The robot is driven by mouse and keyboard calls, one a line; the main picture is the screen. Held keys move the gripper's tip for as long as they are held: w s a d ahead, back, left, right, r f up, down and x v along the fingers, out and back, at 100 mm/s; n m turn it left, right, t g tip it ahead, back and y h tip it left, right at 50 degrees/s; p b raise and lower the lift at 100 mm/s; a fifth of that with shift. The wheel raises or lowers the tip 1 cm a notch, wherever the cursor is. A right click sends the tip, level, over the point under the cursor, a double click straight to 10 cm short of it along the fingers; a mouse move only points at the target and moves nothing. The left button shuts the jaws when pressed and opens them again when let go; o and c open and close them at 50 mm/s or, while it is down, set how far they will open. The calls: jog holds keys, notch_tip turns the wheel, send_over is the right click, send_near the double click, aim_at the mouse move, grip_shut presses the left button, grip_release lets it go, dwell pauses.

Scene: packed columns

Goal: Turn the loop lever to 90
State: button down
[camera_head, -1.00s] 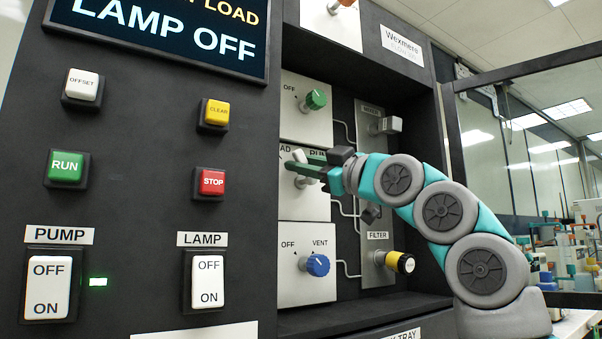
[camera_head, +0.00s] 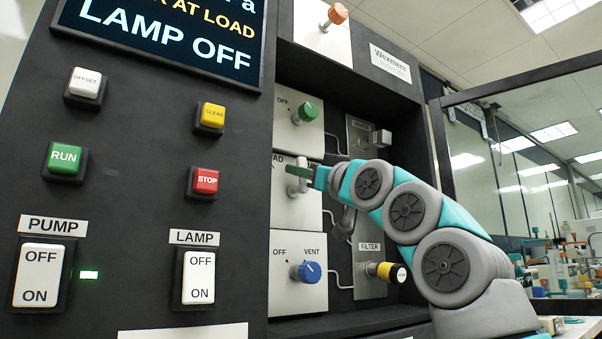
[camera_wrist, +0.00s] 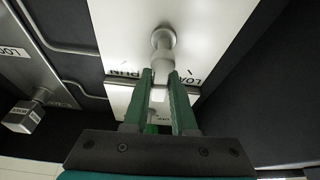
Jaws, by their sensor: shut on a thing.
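The loop lever (camera_wrist: 162,45) is a pale grey handle on a round stem, set on a white panel. In the wrist view the two green fingers of my gripper (camera_wrist: 159,82) are shut around the lever's handle, one on each side. Upside-down labels show on the panel at both sides of the lever, partly cut by the fingers. In the head view the lever (camera_head: 303,164) shows beside my green fingers (camera_head: 298,173). My gripper and arm hide part of its panel, where only the end of "LOAD" is readable. The lever's exact angle is hard to tell.
A green knob (camera_head: 308,111) is above the lever and a blue knob (camera_head: 308,272) below. To the right are a yellow-and-black filter knob (camera_head: 388,272) and a grey square knob (camera_head: 381,138). The cabinet's dark side wall (camera_head: 410,130) stands close to my arm.

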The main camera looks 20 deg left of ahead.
jog(key=shift+w+d+m+t+h, duration=0.15)
jog(key=shift+m+t, duration=0.15)
jog(key=shift+m, duration=0.3)
jog(key=shift+s+m+t+h, duration=0.15)
jog(key=shift+m+t, duration=0.15)
jog(key=shift+m, duration=0.3)
jog(key=shift+w+d+m+t+h+p, duration=0.1)
jog(key=shift+w+m+t+h+p, duration=0.15)
jog(key=shift+m, duration=0.4)
jog(key=shift+w+d+m+t+h+p, duration=0.1)
jog(key=shift+m+t+h, duration=0.2)
jog(key=shift+m, duration=0.35)
jog(key=shift+w+d+f+m+t+h+p, duration=0.2)
jog(key=shift+m+h+p, duration=0.5)
jog(key=shift+m+p, duration=0.8)
jog(key=shift+w+d+f+m+t+h+p, duration=0.25)
jog(key=shift+m+h+p, duration=0.4)
jog(key=shift+m+p, duration=0.8)
jog(key=shift+w+d+m+t+h+p, duration=0.1)
jog(key=shift+w+m+t+h+p, duration=0.2)
jog(key=shift+m+h+p, duration=0.8)
jog(key=shift+f+m+y, duration=0.1)
jog(key=shift+m+y, duration=0.2)
jog(key=shift+m, duration=0.25)
jog(key=c, duration=0.7)
grip_release()
jog(key=shift+s, duration=0.1)
jog(key=shift+b+v, duration=0.7)
jog(key=shift+v, duration=3.2)
